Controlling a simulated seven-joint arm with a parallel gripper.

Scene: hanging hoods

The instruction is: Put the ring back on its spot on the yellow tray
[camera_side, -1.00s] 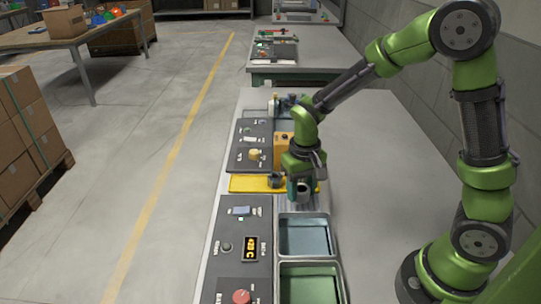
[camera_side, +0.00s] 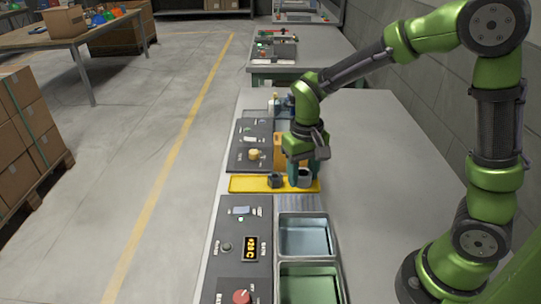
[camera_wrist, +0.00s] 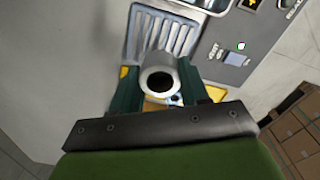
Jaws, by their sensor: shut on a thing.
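The yellow tray (camera_side: 245,184) lies across the bench, in front of the upper control panel. A short dark grey round piece (camera_side: 275,181) stands on its middle. My gripper (camera_side: 304,177) is over the tray's right end, pointing down, shut on the grey ring (camera_side: 304,180). In the wrist view the ring (camera_wrist: 146,80) shows as a pale cylinder with a dark hole, between the two green fingers of my gripper (camera_wrist: 160,88). Bits of the yellow tray (camera_wrist: 216,94) show behind it. I cannot tell whether the ring touches the tray.
A blue-grey bin (camera_side: 304,238) and a green bin (camera_side: 311,286) stand nearer the camera, with a ribbed metal plate (camera_side: 295,202) between bins and tray. An orange block (camera_side: 280,150) stands close behind my gripper. The bench to the right is clear.

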